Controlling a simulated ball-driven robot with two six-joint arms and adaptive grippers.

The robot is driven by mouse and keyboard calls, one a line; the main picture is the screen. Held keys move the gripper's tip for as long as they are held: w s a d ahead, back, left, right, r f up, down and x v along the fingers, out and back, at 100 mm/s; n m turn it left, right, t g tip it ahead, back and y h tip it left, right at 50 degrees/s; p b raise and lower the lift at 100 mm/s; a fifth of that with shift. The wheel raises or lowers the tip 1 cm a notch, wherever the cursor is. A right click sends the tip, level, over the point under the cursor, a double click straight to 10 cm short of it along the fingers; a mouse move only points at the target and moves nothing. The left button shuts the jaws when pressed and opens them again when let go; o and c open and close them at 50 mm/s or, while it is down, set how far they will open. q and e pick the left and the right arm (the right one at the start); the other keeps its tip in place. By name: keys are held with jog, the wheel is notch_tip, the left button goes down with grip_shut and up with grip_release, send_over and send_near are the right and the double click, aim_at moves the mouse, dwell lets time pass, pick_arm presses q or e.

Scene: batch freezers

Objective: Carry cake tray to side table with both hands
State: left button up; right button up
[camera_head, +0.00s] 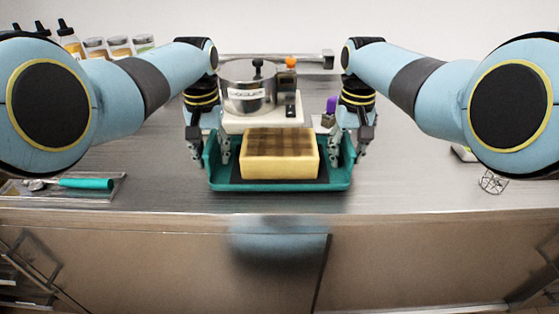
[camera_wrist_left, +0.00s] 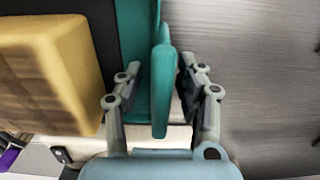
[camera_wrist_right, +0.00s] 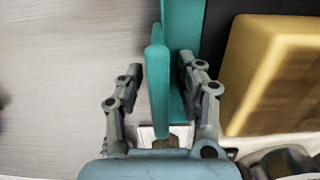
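The teal cake tray (camera_head: 280,185) sits on the steel counter with a dark mat inside. A yellow cake (camera_head: 280,166) with a brown checked top rests in it. My left gripper (camera_head: 209,152) is at the tray's left end. In the left wrist view its fingers (camera_wrist_left: 160,105) stand apart, one on each side of the teal end wall (camera_wrist_left: 162,90), with gaps visible. My right gripper (camera_head: 348,153) is at the right end. In the right wrist view its fingers (camera_wrist_right: 160,95) also straddle the end wall (camera_wrist_right: 157,90), apart from each other.
Behind the tray stand a steel pot (camera_head: 247,92) on a pale base and a small purple-topped item (camera_head: 331,106). A shallow tray with a teal-handled tool (camera_head: 85,184) lies left. Bottles and jars (camera_head: 95,47) stand back left.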

pick_arm(q)
jog(key=shift+c, duration=0.5)
pick_arm(e)
jog(key=shift+c, duration=0.5)
pick_arm(q)
jog(key=shift+w, duration=0.1)
jog(key=shift+c, duration=1.2)
pick_arm(e)
jog(key=shift+c, duration=1.2)
pick_arm(q)
grip_shut()
pick_arm(e)
grip_shut()
jog(key=shift+w, duration=0.1)
